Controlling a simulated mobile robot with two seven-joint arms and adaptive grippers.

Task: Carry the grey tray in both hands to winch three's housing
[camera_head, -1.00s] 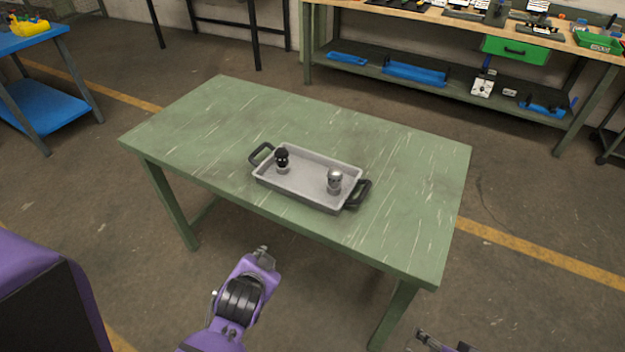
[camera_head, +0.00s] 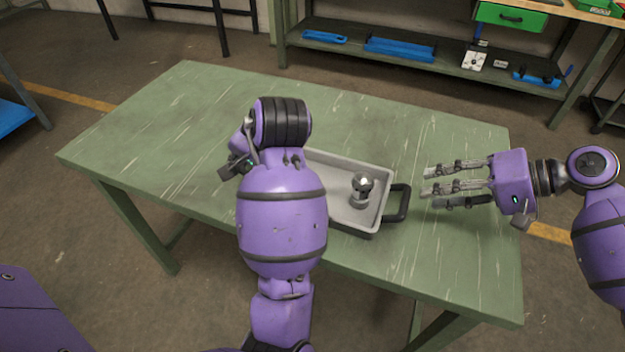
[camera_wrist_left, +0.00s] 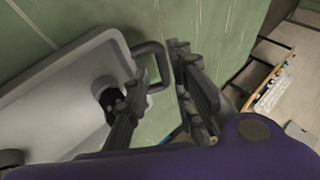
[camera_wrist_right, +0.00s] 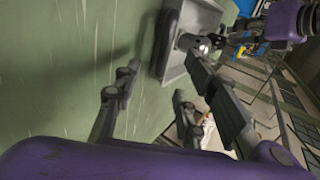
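The grey tray (camera_head: 345,210) rests on the green table. My left arm hides its left half in the head view. Its right black handle (camera_head: 398,203) is in plain view. My right gripper (camera_head: 430,187) is open and empty, just right of that handle, fingers pointing at it. My left gripper (camera_wrist_left: 157,78) is open at the tray's left end. The left handle (camera_wrist_left: 150,62) lies between or close to its spread fingers; contact cannot be told. A silver-topped knob (camera_head: 362,189) stands in the tray. A dark-topped knob (camera_wrist_left: 104,88) shows in the left wrist view.
The green table (camera_head: 180,120) is bare around the tray. A workbench with a lower shelf (camera_head: 450,70) holding blue trays stands behind. A blue table (camera_head: 14,117) is at the far left.

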